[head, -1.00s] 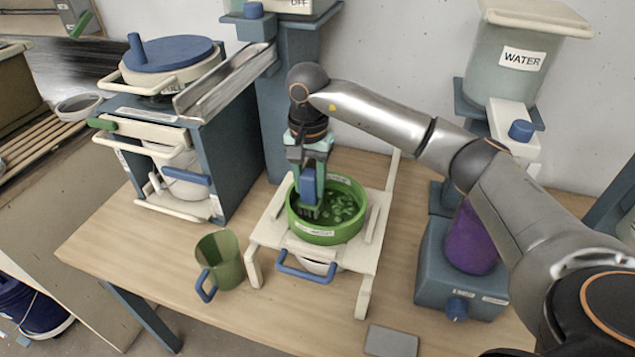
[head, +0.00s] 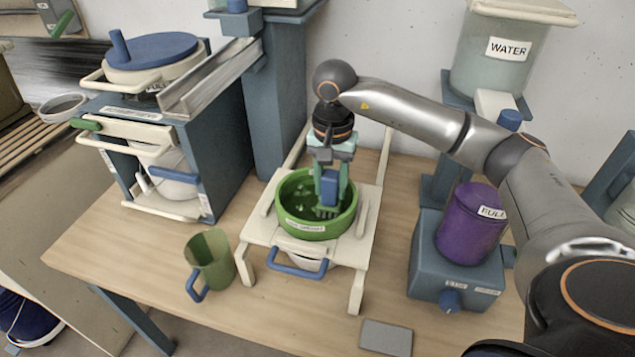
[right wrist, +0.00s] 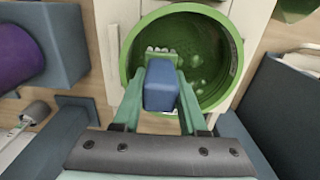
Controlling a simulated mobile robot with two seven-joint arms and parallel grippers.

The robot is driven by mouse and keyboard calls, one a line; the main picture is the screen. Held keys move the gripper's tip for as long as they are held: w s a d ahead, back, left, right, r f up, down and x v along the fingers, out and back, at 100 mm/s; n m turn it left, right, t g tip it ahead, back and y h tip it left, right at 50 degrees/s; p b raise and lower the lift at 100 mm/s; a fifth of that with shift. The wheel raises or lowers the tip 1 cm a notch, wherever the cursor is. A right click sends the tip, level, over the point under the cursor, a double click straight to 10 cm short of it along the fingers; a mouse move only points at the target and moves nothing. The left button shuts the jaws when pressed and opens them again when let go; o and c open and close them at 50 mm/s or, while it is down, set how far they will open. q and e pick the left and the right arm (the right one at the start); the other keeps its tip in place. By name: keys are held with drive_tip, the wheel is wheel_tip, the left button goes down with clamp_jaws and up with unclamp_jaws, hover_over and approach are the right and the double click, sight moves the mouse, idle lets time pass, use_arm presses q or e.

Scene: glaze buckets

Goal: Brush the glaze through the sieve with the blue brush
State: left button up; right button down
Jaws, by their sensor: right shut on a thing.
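The green sieve (head: 303,228) sits on a cream stand (head: 258,238) over a white bucket (head: 303,263). Green glaze with several lumps (head: 298,189) lies inside it. My right gripper (head: 331,180) points down over the sieve and is shut on the blue brush (head: 329,187). I cannot tell whether the bristles touch the mesh. My left gripper is not in view.
A green jug (head: 212,258) with a blue handle stands left of the stand. A purple container (head: 470,225) sits on a blue base at the right. A grey slab (head: 386,337) lies at the table's front edge. A blue cabinet (head: 215,150) stands at the left.

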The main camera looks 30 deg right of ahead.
drive_tip(key=shift+s+d+f, duration=0.25)
drive_tip(key=shift+s, duration=0.1)
drive_tip(key=shift+w+a, duration=0.55)
drive_tip(key=shift+w, duration=0.2)
hover_over(302, 203)
drive_tip(key=shift+s, duration=0.1)
drive_tip(key=shift+s+d, duration=1.15)
drive_tip(key=shift+s, duration=0.15)
